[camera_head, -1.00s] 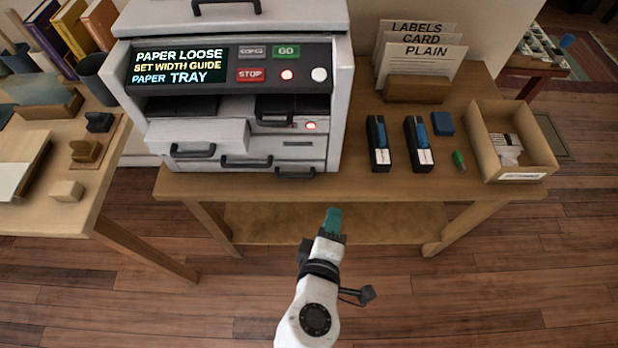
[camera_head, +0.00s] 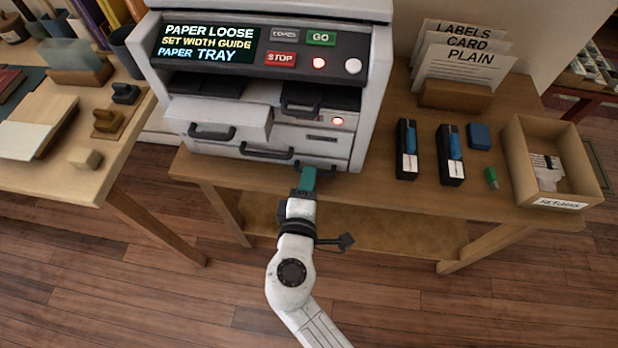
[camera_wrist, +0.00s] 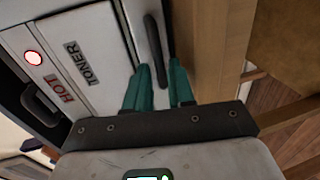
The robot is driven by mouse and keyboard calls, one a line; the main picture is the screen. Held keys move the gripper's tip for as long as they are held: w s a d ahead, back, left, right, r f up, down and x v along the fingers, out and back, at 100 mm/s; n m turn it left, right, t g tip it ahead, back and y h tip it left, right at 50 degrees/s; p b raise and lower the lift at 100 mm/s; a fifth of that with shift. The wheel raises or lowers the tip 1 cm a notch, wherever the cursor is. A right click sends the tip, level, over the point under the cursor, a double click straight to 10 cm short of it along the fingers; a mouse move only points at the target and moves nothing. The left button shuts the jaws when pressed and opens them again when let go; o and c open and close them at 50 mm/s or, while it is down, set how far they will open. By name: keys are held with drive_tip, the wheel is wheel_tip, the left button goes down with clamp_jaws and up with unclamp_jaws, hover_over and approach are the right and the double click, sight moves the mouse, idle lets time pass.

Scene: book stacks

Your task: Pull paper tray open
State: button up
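The white copier (camera_head: 381,90) stands on the wooden table. Its screen (camera_head: 208,45) reads "PAPER LOOSE, SET WIDTH GUIDE, PAPER TRAY". Several drawers with dark handles are on its front, and which is the paper tray is not labelled legibly. My gripper (camera_head: 308,174) is at the lowest drawer, partly hiding its handle. In the wrist view, the teal fingers of my gripper (camera_wrist: 161,68) are apart, with the end of a dark bar handle (camera_wrist: 153,40) between them. A clear gap shows on the right finger's side; contact with the left finger is unclear.
The upper-left drawer (camera_head: 225,118) juts out beyond the others. Two black-and-blue staplers (camera_head: 407,150), a cardboard box (camera_head: 517,165) and card holders stand on the table's right. A side table (camera_head: 60,175) is at left. The floor in front is clear.

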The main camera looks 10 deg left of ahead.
drive_tip(key=shift+w+f, duration=0.1)
drive_tip(key=shift+w, duration=0.25)
drive_tip(key=shift+c, duration=0.2)
clamp_jaws()
